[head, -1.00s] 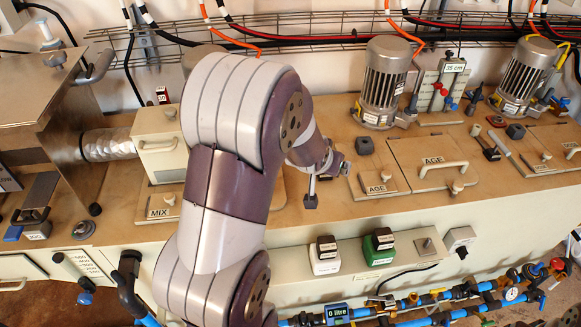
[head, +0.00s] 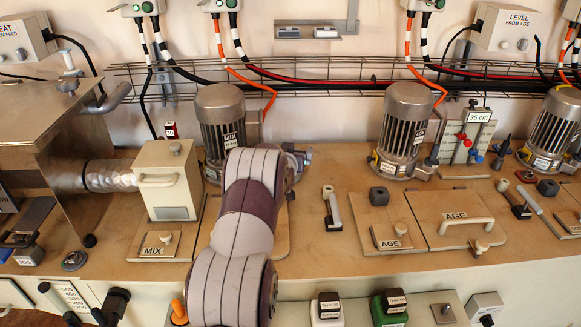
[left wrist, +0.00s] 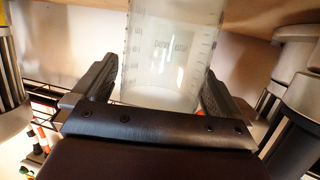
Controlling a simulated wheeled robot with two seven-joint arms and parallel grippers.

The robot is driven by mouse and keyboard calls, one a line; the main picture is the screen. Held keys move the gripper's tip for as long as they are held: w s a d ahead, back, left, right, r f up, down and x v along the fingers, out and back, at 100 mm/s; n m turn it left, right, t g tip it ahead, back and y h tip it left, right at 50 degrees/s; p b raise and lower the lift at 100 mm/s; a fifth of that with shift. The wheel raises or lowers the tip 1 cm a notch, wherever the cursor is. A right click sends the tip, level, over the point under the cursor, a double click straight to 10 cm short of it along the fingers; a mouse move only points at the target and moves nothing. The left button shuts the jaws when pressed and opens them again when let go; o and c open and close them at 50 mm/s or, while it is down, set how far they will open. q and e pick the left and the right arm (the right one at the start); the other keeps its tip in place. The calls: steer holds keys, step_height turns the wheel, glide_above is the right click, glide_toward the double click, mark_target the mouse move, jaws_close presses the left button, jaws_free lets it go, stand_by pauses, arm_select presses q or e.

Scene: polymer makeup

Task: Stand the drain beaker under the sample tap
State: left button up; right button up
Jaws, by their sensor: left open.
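The beaker (left wrist: 172,55), translucent with printed marks along its sides, shows in the left wrist view. My left gripper (left wrist: 160,80) is open, with one dark finger on each side of the beaker; I cannot tell whether they touch it. In the head view my left arm reaches up from the lower middle toward the MIX motor, and its bulk hides the gripper and the beaker. I cannot make out the sample tap. My right gripper is not in view.
The MIX motor (head: 222,125) and a cream box (head: 168,180) stand beside my arm. To the right are the AGE motor (head: 404,130) and the AGE lid (head: 449,218). A small handled tool (head: 332,210) lies on the bench. A wire cable tray (head: 330,80) runs along the wall.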

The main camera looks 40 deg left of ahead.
arm_select(q)
steer(key=shift+w+f, duration=0.1)
steer(key=shift+w, duration=0.05)
steer(key=shift+c, duration=1.2)
steer(key=c, duration=0.9)
steer(key=d+r, duration=0.5)
steer(key=d, duration=0.1)
steer(key=d+r+p, duration=0.1)
steer(key=d+r, duration=0.4)
steer(key=r, duration=0.1)
steer(key=shift+w+d, duration=0.2)
steer(key=shift+d, duration=0.2)
